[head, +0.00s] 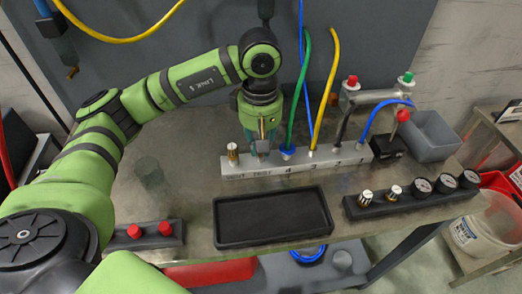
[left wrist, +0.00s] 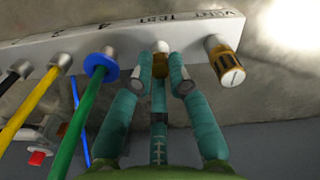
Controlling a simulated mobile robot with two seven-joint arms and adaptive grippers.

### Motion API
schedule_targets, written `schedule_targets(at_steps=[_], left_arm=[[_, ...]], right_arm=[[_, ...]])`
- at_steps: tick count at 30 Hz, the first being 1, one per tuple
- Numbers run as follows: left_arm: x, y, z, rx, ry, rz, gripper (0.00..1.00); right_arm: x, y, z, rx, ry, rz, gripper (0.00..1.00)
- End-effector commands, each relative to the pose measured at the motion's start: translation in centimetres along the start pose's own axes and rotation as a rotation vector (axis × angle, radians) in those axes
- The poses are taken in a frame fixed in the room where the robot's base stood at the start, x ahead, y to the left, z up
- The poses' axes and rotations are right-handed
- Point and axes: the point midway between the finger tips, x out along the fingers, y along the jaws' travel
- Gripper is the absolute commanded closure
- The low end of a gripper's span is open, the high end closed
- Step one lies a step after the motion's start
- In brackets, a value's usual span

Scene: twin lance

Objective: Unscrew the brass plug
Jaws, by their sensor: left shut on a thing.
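A pale manifold bar (head: 337,159) with ports labelled VENT, TEST and numbers lies on the bench. My left gripper (head: 263,150) reaches down at the TEST port. In the left wrist view its teal fingers (left wrist: 160,84) are shut on a small brass plug (left wrist: 160,66) at that port. The head view hides most of this plug behind the fingers. A brass and white fitting (head: 232,153) stands upright at the VENT port beside the gripper; it also shows in the left wrist view (left wrist: 225,63). My right gripper is not in view.
Green (head: 299,90), yellow (head: 327,90) and other hoses rise from the bar right of my gripper. An empty black tray (head: 271,240) lies in front. A gauge rack (head: 412,203) and a grey bin (head: 430,137) stand right. A block with red caps (head: 150,240) lies left.

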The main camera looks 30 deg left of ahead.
Motion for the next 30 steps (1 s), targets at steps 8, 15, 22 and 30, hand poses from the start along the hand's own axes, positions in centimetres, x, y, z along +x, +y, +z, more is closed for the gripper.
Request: schedule_targets(at_steps=[8, 15, 22, 30], left_arm=[[0.10, 0.01, 0.03, -0.339, 0.000, 0.000, 1.00], [0.03, 0.01, 0.03, -0.714, 0.000, 0.000, 1.00], [-0.03, 0.03, 0.05, -1.074, -0.001, 0.000, 1.00], [-0.07, 0.02, 0.08, -1.500, -0.001, -0.002, 1.00]], right_arm=[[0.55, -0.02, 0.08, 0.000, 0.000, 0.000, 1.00], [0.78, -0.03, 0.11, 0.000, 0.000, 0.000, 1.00], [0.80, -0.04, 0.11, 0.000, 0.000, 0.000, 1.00], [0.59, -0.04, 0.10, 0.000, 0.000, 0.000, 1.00]])
